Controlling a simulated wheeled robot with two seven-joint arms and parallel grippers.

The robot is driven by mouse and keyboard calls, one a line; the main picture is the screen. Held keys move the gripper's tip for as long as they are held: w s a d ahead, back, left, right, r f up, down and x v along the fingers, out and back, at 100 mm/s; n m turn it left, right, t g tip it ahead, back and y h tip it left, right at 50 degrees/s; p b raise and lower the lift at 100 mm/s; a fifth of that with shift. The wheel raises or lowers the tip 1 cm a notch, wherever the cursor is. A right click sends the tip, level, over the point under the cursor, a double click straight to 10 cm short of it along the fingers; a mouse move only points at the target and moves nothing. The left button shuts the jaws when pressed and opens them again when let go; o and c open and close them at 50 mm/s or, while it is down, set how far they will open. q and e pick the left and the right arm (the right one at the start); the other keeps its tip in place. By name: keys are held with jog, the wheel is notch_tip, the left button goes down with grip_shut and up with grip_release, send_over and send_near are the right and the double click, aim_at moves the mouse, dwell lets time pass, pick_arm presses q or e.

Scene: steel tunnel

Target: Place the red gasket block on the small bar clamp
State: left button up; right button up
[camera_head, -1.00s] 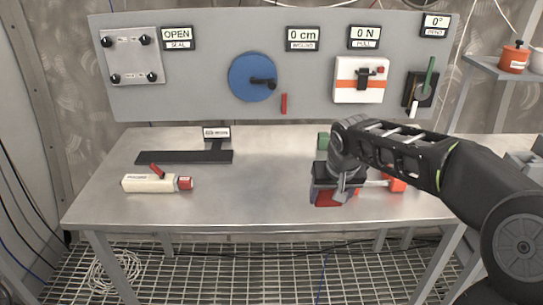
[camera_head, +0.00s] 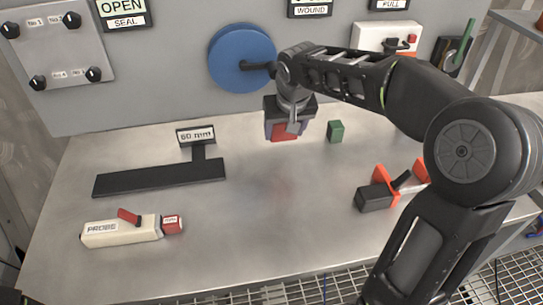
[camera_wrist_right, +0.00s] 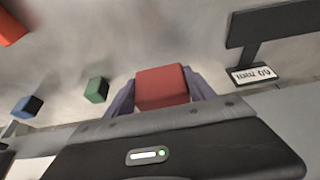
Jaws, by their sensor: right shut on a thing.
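The red gasket block (camera_head: 284,132) is between the fingers of my right gripper (camera_head: 290,128), held above the table's back middle. In the right wrist view the red block (camera_wrist_right: 162,87) sits squarely between the two fingers. The bar clamp (camera_head: 381,180), with orange jaws and a black handle, lies on the table to the right, partly hidden by my right arm. An orange part of it (camera_wrist_right: 10,28) shows at the upper left corner of the wrist view. My right gripper is apart from the clamp. My left gripper is not in view.
A green block (camera_head: 335,131) stands right of the gripper; a blue block (camera_wrist_right: 27,107) shows in the wrist view. A black T-shaped plate (camera_head: 160,177) with a 60 mm sign and a white probe (camera_head: 120,231) lie left. The panel with a blue wheel (camera_head: 240,60) stands behind. The table middle is clear.

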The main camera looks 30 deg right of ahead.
jog(key=shift+s+r, duration=0.1)
jog(key=shift+s, duration=0.05)
send_over(282, 164)
jog(key=s, duration=0.2)
jog(key=shift+w+a+f, duration=0.1)
jog(key=shift+a+f, duration=0.05)
jog(key=shift+f, duration=1.45)
jog(key=shift+w+a+f, duration=0.1)
jog(key=shift+a+f, duration=0.05)
jog(key=shift+f, duration=1.4)
jog(key=shift+f, duration=1.9)
jog(key=shift+f, duration=0.1)
jog(key=o, duration=1.5)
jog(key=shift+c, duration=0.2)
